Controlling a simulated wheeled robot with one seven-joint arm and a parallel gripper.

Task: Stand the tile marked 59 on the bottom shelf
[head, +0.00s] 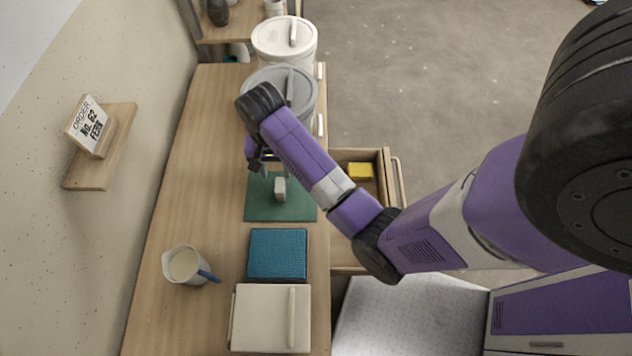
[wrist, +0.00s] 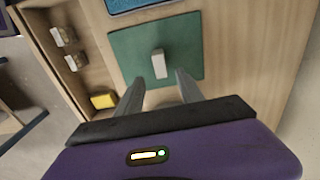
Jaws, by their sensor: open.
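A small pale upright block or tile (head: 280,189) stands on the green mat (head: 253,207) on the bench. It also shows in the wrist view (wrist: 158,64), but no number can be read on it. My gripper (head: 268,172) is above the mat, just beside and behind the block in the head view. In the wrist view my gripper (wrist: 159,77) is open, with the block showing between and beyond its fingertips; nothing is held. A wooden shelf unit (head: 221,36) stands at the far end, partly cut off; its lower part is mostly hidden by the buckets.
White (head: 275,45) and grey (head: 308,100) lidded buckets stand behind the mat. An open drawer (head: 384,165) holds a yellow block (head: 360,171). A card (head: 90,126) reads "ORDER No. 62 FERN".

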